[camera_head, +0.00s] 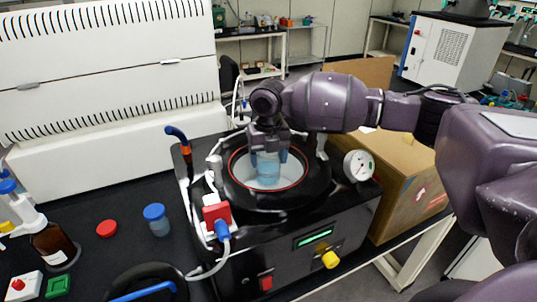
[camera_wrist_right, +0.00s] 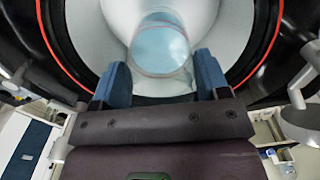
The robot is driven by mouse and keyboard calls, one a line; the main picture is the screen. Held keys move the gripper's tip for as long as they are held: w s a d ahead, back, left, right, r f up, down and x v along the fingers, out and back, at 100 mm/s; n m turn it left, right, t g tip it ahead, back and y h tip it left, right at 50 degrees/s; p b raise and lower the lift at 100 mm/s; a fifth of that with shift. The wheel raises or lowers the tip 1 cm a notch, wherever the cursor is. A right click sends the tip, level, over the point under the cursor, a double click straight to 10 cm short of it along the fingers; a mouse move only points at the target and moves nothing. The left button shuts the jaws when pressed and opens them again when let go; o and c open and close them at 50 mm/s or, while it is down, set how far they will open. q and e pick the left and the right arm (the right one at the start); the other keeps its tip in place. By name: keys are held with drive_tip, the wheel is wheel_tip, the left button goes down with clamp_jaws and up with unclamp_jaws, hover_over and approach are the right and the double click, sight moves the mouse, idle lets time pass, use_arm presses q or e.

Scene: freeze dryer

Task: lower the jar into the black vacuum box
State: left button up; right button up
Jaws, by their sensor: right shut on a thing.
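The jar (camera_head: 267,168) is clear with a pale blue tint. My right gripper (camera_head: 268,155) is shut on it from above, with blue fingers on either side. The jar is over or inside the round opening of the black vacuum box (camera_head: 290,262), within its red-orange ring; I cannot tell whether its base touches the white floor. In the right wrist view the jar (camera_wrist_right: 160,48) shows beyond the fingertips of the gripper (camera_wrist_right: 160,78), against the white interior. My left gripper is not in view.
A gauge (camera_head: 358,165) and a red-and-white plug (camera_head: 216,213) with a cable flank the opening. A blue-capped jar (camera_head: 157,221), a red cap (camera_head: 106,228) and a brown bottle (camera_head: 53,243) stand left. A large white machine (camera_head: 110,80) is behind; a cardboard box (camera_head: 415,175) is at right.

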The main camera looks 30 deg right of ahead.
drive_tip(key=shift+f+b, duration=0.7)
drive_tip(key=shift+f, duration=0.25)
wheel_tip(320, 180, down, 2)
drive_tip(key=shift+f+b, duration=0.1)
drive_tip(key=shift+b, duration=0.95)
drive_tip(key=shift+f, duration=0.75)
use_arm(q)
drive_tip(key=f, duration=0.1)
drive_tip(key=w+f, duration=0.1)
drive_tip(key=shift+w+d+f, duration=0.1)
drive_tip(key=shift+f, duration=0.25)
use_arm(e)
drive_tip(key=shift+f, duration=0.2)
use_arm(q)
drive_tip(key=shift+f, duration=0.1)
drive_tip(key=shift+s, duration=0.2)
use_arm(e)
drive_tip(key=shift+f, duration=0.1)
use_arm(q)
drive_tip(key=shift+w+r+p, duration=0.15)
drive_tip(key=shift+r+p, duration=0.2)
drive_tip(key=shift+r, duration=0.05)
use_arm(e)
drive_tip(key=shift+f, duration=0.15)
drive_tip(key=o, duration=1.1)
